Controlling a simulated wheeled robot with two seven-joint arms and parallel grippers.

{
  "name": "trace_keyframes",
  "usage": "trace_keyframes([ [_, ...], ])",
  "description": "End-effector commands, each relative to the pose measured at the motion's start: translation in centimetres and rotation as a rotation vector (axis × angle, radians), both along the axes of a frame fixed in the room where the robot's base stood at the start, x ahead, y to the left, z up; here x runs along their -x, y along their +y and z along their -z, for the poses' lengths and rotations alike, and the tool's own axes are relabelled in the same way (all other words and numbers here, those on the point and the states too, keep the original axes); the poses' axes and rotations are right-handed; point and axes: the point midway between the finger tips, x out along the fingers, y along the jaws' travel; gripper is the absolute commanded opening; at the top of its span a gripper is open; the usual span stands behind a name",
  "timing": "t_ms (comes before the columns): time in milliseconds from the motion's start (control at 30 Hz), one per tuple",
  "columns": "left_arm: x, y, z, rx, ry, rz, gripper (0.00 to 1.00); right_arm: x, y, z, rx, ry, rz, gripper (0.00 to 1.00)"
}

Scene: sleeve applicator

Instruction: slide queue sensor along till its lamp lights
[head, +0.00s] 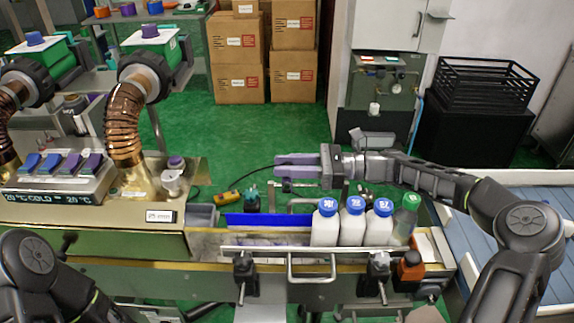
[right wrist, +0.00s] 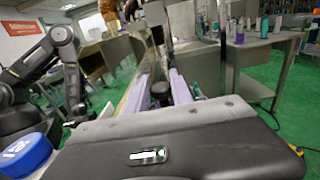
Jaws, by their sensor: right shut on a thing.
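My right gripper (head: 298,166) reaches in from the right behind the conveyor, its pale lilac fingers pointing left. In the right wrist view the fingers (right wrist: 166,90) are closed around a small dark purple knob (right wrist: 160,88), which I take to be the queue sensor's. In the head view the fingers hide most of it; metal bracket parts (head: 296,184) show just below. I cannot make out the sensor's lamp or whether it is lit. My left gripper is out of view.
The conveyor's front rail (head: 300,252) has a handle and black clamps. A blue strip (head: 267,220) lies along the back edge. A yellow pendant (head: 228,197) and a teal fitting (head: 252,194) are behind it.

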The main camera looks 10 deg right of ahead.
Motion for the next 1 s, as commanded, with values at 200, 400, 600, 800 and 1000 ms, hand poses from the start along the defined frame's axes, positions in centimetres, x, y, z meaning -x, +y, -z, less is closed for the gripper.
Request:
trace_keyframes([
  [200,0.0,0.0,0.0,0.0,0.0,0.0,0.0,-0.01,-0.02,-0.01,0.0,0.0,0.001,0.0],
  [400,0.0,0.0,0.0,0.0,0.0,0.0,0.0,-0.02,-0.03,-0.01,0.0,0.0,0.001,0.0],
  [600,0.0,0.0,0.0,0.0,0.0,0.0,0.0,-0.02,-0.03,-0.02,0.0,0.0,0.001,0.0],
  [800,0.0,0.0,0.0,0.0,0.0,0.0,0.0,-0.03,-0.04,-0.02,0.0,0.0,0.001,0.0],
  [1000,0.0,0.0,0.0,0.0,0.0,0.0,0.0,-0.03,-0.04,-0.02,0.0,0.0,0.001,0.0],
])
